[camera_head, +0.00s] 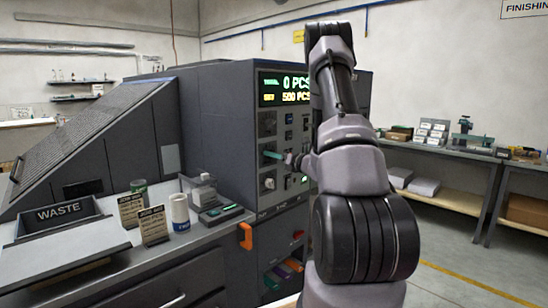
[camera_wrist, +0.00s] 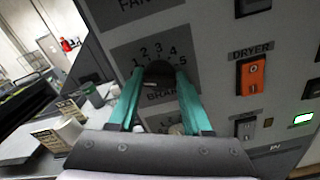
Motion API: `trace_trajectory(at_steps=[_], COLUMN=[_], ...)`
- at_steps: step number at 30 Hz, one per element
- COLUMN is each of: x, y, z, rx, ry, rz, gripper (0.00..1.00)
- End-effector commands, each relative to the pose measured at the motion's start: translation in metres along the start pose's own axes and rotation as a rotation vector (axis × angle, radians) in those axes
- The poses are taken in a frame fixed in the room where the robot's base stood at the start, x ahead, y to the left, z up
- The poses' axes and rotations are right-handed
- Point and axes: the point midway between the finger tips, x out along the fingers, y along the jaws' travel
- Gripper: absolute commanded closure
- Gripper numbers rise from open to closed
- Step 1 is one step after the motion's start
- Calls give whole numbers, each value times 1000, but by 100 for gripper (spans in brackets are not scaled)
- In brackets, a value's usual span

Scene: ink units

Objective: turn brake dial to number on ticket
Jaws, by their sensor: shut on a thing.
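The brake dial (camera_wrist: 158,71) is a dark round knob on the grey panel, under an arc of numbers 1 to 5 and above the partly covered BRAKE label. My gripper (camera_wrist: 160,80) has its two teal fingers on either side of the dial, shut on it. In the head view my gripper (camera_head: 273,155) reaches the machine's front panel, and its fingers hide the dial there. The dial's pointer setting cannot be told. Two printed cards (camera_head: 131,209) (camera_head: 153,226) stand on the counter at the left; their small print is not legible.
The display (camera_head: 285,90) reads 0 PCS over 500 PCS. A white cup (camera_head: 180,212) and a WASTE tray (camera_head: 58,213) are on the counter. Open floor lies at the right.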

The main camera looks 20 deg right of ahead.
Motion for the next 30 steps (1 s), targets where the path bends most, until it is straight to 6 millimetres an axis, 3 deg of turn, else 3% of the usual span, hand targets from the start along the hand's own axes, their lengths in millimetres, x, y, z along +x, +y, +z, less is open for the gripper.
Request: trace_trajectory(at_steps=[9, 24, 25, 27, 30], x=[-1, -1, -1, -1, -1], y=[0, -1, -1, 0, 0], z=[0, 0, 0, 0, 0], rx=[-125, -148, -147, -147, -147], ry=[0, 1, 1, 1, 1], rz=[-2, -2, -2, -2, -2], gripper=[100, 100, 43, 21, 21])
